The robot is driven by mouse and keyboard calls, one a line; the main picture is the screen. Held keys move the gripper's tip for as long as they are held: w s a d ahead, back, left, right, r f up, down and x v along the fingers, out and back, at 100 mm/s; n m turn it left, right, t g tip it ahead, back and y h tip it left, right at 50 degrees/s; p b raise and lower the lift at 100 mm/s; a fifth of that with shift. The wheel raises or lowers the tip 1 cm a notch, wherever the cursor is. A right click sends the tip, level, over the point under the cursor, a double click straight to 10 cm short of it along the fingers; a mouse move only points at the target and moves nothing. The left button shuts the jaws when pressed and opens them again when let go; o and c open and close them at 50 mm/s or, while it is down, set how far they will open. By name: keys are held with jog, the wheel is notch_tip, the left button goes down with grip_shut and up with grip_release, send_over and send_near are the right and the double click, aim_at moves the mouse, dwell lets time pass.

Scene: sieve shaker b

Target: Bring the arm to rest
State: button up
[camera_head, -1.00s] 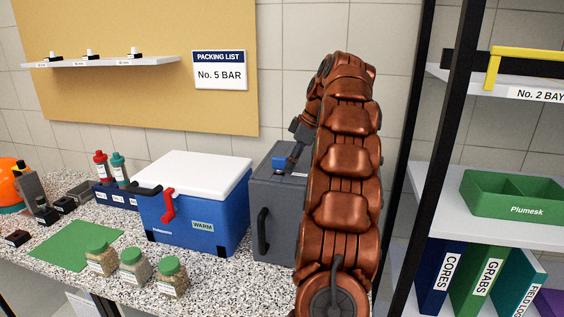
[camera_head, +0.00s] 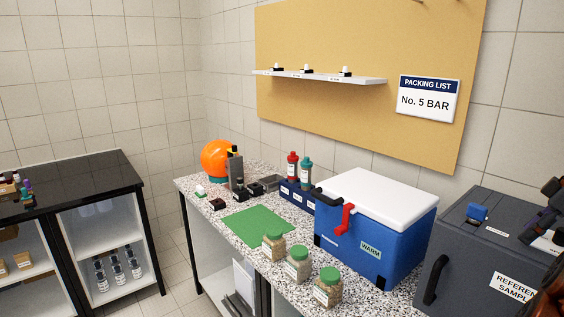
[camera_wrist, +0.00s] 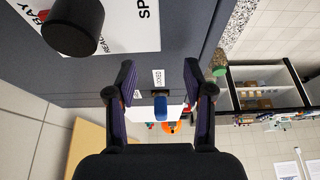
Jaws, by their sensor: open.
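My gripper (camera_wrist: 160,75) is open in the wrist view, its two dark fingers apart with nothing held between them. It is above the grey lidded box. A blue latch (camera_wrist: 161,108) beside a small "LOCKED" label shows between and beyond the fingers. In the head view, my arm is only partly seen at the right edge, with dark parts of its end over the right side of the grey box (camera_head: 465,265). The blue latch (camera_head: 477,212) sits on that box's lid. The fingertips cannot be made out in the head view.
The blue cooler (camera_head: 365,245) with a white lid stands left of the grey box. Several green-lidded jars (camera_head: 298,265) and a green mat (camera_head: 257,226) lie farther left. A black knob (camera_wrist: 74,26) stands close at top left in the wrist view.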

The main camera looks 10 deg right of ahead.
jog(key=w+a+f+m+g, duration=0.1)
jog(key=w+a+f+g, duration=0.1)
jog(key=a, duration=1.3)
jog(key=w+a+f+m+g, duration=0.1)
jog(key=a, duration=1.5)
jog(key=s+a+f+m+g, duration=0.2)
jog(key=s+a+f, duration=0.3)
jog(key=s+a, duration=0.5)
jog(key=s+a+f+h, duration=0.1)
jog(key=s+a+f, duration=0.1)
jog(key=s+f, duration=0.2)
jog(key=s+a+f+m+h, duration=0.1)
jog(key=s+a+f, duration=0.2)
jog(key=s, duration=0.5)
jog(key=shift+a+f+g, duration=0.25)
jog(key=shift+f+g, duration=0.05)
jog(key=shift+f, duration=0.15)
jog(key=shift+s, duration=0.1)
